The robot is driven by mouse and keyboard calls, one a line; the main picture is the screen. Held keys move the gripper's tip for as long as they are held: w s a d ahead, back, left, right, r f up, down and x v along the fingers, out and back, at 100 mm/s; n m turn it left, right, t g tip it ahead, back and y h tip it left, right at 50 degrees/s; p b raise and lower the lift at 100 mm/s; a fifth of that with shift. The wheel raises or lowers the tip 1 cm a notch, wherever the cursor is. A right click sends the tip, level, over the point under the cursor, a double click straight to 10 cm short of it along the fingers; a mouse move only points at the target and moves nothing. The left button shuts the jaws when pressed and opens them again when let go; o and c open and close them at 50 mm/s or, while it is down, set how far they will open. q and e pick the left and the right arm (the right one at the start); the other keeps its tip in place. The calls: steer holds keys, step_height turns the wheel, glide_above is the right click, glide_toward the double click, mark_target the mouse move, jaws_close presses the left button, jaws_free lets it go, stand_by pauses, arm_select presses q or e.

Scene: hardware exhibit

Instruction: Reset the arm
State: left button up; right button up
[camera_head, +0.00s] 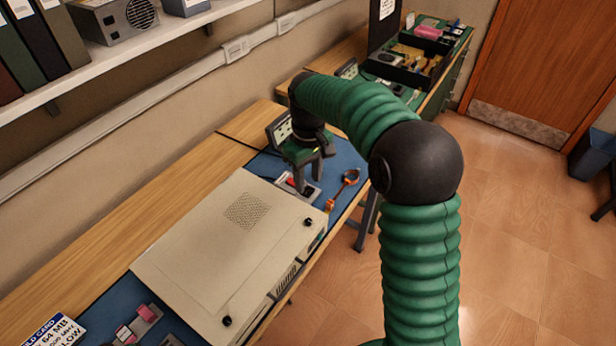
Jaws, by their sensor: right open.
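My right arm, with green ribbed sleeves and a black ball-shaped elbow, rises from the bottom right and bends over the workbench. My right gripper (311,178) points down, open, above the far part of the blue mat (343,160), just beyond the beige computer case (228,262). A small grey tray (297,188) with something red in it lies under or beside the fingers; I cannot tell whether they touch it. I see nothing held between the fingers. My left gripper is not in view.
An orange-handled tool (343,187) lies right of the gripper. A black open box (408,62) with parts stands on the far green bench. A shelf (120,62) with binders runs along the left wall. Pink-topped parts (138,325) lie at the near mat.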

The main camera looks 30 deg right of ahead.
stand_by(0.4)
steer(key=s+a+f+m+t, duration=0.1)
steer(key=s+a+f, duration=0.4)
steer(key=s, duration=0.3)
steer(key=s+a+f+t, duration=0.1)
steer(key=s+a+f, duration=0.4)
steer(key=s+a, duration=0.1)
steer(key=shift+s+a+m+t, duration=0.3)
steer(key=shift+s+m, duration=0.1)
steer(key=shift+s, duration=0.45)
steer(key=shift+a, duration=0.15)
